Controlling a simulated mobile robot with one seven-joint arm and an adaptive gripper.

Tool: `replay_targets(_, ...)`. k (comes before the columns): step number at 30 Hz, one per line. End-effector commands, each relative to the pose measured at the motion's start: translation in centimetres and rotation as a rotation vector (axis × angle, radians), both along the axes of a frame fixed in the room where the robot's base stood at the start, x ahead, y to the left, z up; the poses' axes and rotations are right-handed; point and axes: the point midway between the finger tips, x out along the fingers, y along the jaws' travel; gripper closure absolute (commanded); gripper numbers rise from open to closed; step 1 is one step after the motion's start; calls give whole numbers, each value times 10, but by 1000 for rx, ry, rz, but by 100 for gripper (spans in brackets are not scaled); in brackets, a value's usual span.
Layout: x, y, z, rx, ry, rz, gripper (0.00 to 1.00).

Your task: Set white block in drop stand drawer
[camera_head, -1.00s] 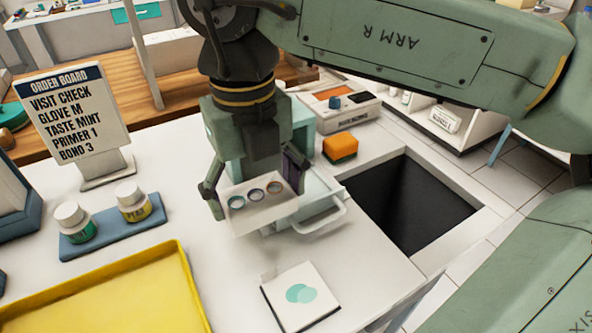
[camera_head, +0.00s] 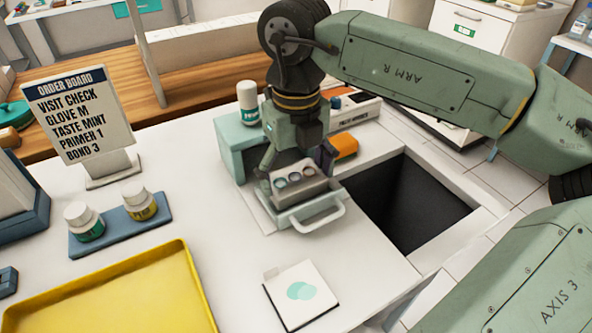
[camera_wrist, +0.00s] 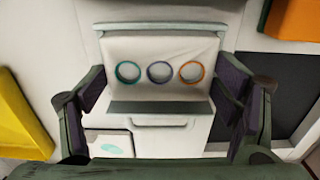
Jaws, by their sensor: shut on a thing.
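My gripper (camera_head: 296,176) is shut on the white block (camera_head: 294,184), which has a row of three rings, teal, dark and orange. The pale green drop stand (camera_head: 236,150) stands on the counter behind it, with its drawer (camera_head: 308,213) pulled out and its handle toward the front. The block is at the drawer opening, and I cannot tell whether its bottom touches the floor inside. In the wrist view, the block (camera_wrist: 160,92) sits between both fingers, with the drawer front (camera_wrist: 160,139) just below it. The fingers partly hide the drawer's sides.
A white bottle (camera_head: 248,104) stands on the drop stand. An orange sponge-like block (camera_head: 345,147) lies behind my gripper. A dark square opening (camera_head: 410,205) is right of the drawer. A white card (camera_head: 300,294) and yellow tray (camera_head: 110,295) lie in front.

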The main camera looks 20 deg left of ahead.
Motion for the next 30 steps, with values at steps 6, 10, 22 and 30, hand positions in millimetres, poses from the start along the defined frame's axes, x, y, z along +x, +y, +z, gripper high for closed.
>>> replay_targets(6,0,0,-5,0,0,0,18)
replay_targets(10,0,0,-3,-1,1,0,9)
replay_targets(22,0,0,-3,-1,1,0,0)
replay_targets(30,0,0,16,-1,-1,-2,0)
